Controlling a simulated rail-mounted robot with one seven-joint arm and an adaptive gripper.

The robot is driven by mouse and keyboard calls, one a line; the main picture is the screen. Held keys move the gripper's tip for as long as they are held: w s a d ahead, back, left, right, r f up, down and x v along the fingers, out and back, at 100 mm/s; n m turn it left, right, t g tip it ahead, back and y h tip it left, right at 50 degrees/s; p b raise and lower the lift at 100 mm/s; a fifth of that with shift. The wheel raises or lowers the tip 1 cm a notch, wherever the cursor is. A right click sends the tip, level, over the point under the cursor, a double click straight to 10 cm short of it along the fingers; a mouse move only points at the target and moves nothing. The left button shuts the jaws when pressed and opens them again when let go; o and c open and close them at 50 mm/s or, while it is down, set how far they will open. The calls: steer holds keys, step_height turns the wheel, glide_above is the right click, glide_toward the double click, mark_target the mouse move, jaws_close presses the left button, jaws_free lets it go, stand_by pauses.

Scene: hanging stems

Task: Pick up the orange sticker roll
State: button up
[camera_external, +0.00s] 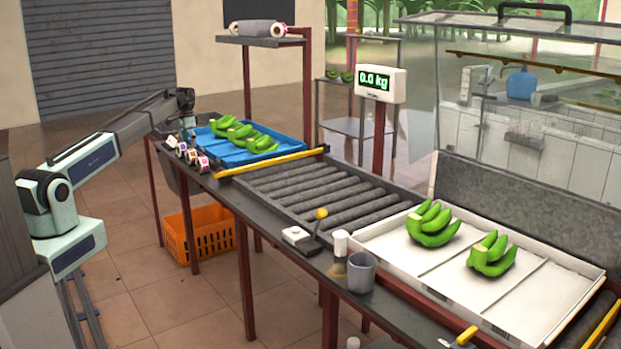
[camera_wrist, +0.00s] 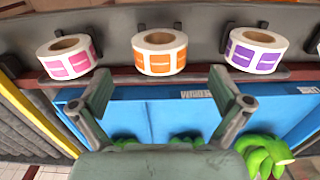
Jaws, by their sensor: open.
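The orange sticker roll (camera_wrist: 160,52) is white with orange labels and a brown core. It stands at the top middle of the wrist view, between a pink-labelled roll (camera_wrist: 68,57) and a purple-labelled roll (camera_wrist: 256,50). My gripper (camera_wrist: 160,84) is open and empty, its two fingers spread either side of the orange roll's line and apart from it. In the external view, my gripper (camera_external: 187,128) is above the row of rolls at the table's far left end, where the orange roll (camera_external: 192,157) is small.
A blue tray (camera_external: 290,147) with green banana bunches lies beside the rolls. A yellow rail (camera_external: 268,162) and rollers (camera_external: 325,190) adjoin it. Another roll (camera_wrist: 316,42) is cut off at the wrist view's right edge. A scale display (camera_external: 381,84) stands behind the rollers.

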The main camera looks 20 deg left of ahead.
mark_target(191, 156)
steer(key=shift+f+p, duration=1.2)
steer(key=shift+f, duration=2.35)
steer(key=c, duration=1.3)
